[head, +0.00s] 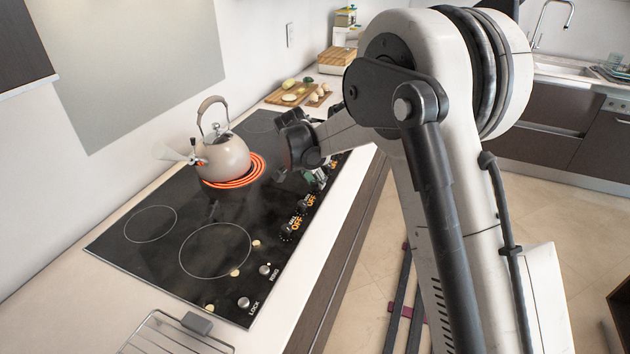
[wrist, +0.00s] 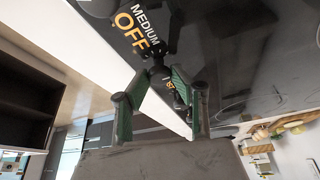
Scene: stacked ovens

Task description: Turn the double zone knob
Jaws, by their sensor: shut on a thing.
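My gripper (wrist: 161,76) has green-padded fingers and is shut on a small dark knob (wrist: 158,71) on the black cooktop, beside a "MEDIUM / OFF" label. The fingers hide part of this knob, and no lettering shows that names it as the double zone knob. In the head view my gripper (head: 316,178) is low over the knob row at the cooktop's right edge, partly hidden by my arm. Other dark knobs with orange OFF labels show nearer the viewer, one of them (head: 287,230) clear of my arm.
The black cooktop (head: 190,280) has a glowing burner (head: 258,170) under a beige kettle (head: 222,158). Silver buttons (head: 244,302) lie at its near end. A wire rack (head: 170,335) is in front. Cutting boards with food (head: 290,95) stand at the far end. Open floor lies to the right.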

